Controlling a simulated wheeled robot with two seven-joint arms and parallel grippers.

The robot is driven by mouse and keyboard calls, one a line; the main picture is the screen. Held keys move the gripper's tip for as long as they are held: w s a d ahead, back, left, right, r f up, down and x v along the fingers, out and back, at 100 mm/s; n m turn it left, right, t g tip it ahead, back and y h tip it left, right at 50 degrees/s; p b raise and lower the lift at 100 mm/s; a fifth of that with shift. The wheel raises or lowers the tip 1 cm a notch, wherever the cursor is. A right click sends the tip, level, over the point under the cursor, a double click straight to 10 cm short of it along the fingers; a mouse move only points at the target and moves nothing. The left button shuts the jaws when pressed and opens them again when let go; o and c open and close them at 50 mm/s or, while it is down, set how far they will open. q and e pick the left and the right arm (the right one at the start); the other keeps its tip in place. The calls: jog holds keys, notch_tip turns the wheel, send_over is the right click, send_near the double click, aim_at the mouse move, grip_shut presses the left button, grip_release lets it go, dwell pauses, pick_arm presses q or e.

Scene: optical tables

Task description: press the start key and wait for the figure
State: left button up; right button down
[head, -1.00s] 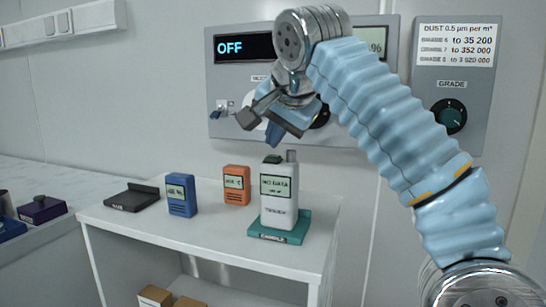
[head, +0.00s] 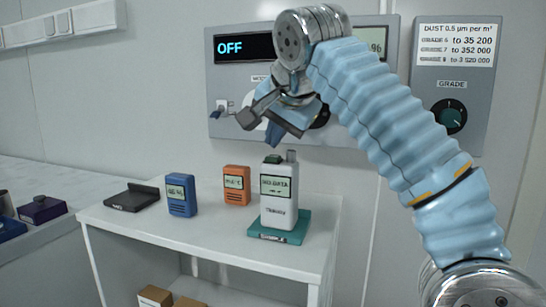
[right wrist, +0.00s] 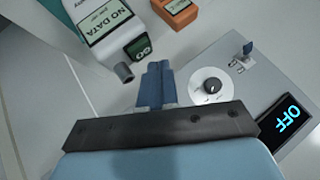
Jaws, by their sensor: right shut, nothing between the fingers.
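The white counter (head: 279,205) stands upright in the teal cradle (head: 292,238). Its small display reads "NO DATA". The green start key (head: 272,158) is on its top, beside a grey upright nozzle (head: 292,155). In the right wrist view the key (right wrist: 139,48), with light lettering, and the nozzle (right wrist: 123,72) lie just left of the blue fingertips. My right gripper (head: 272,138) is shut and empty, just above the key in the head view, apparently apart from it. Its fingers show close up in the wrist view (right wrist: 157,68). My left gripper is out of view.
A wall panel (head: 222,85) behind shows "OFF" and has a dial and a small switch. A blue device (head: 181,195), an orange device (head: 236,185) and a black base (head: 133,198) share the white table (head: 215,225). A GRADE knob panel (head: 473,85) is at right.

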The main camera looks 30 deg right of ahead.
jog(key=shift+f, duration=0.2)
jog(key=shift+f+b, duration=0.25)
jog(key=shift+b, duration=0.05)
jog(key=shift+f+b, duration=0.35)
jog(key=shift+f, duration=0.05)
dwell(0.7)
dwell(0.3)
jog(key=shift+r+p, duration=0.9)
jog(key=shift+p, duration=0.15)
